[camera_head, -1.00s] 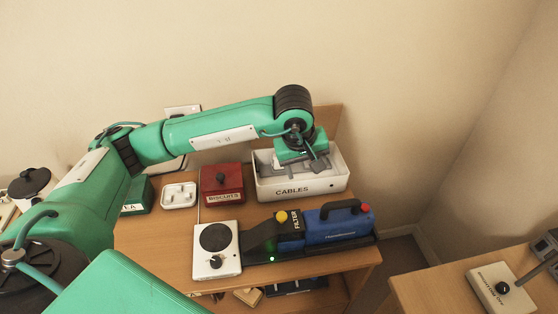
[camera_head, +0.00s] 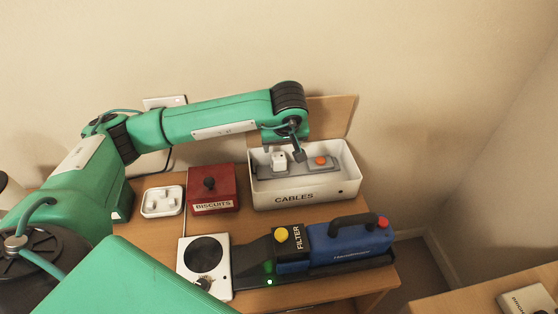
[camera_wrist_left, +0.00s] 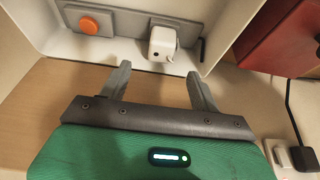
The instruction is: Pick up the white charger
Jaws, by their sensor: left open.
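The white charger (camera_head: 279,160) is a small white block inside the white box marked CABLES (camera_head: 294,195). It sits at the left end of a grey strip, with an orange button (camera_head: 320,161) to its right. In the left wrist view the charger (camera_wrist_left: 163,42) lies beyond the fingertips, roughly centred between them. My left gripper (camera_head: 283,151) is open and empty, over the back part of the box. It also shows in the left wrist view (camera_wrist_left: 160,84), its fingers apart and not touching the charger. My right gripper is not in view.
The wall is close behind.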

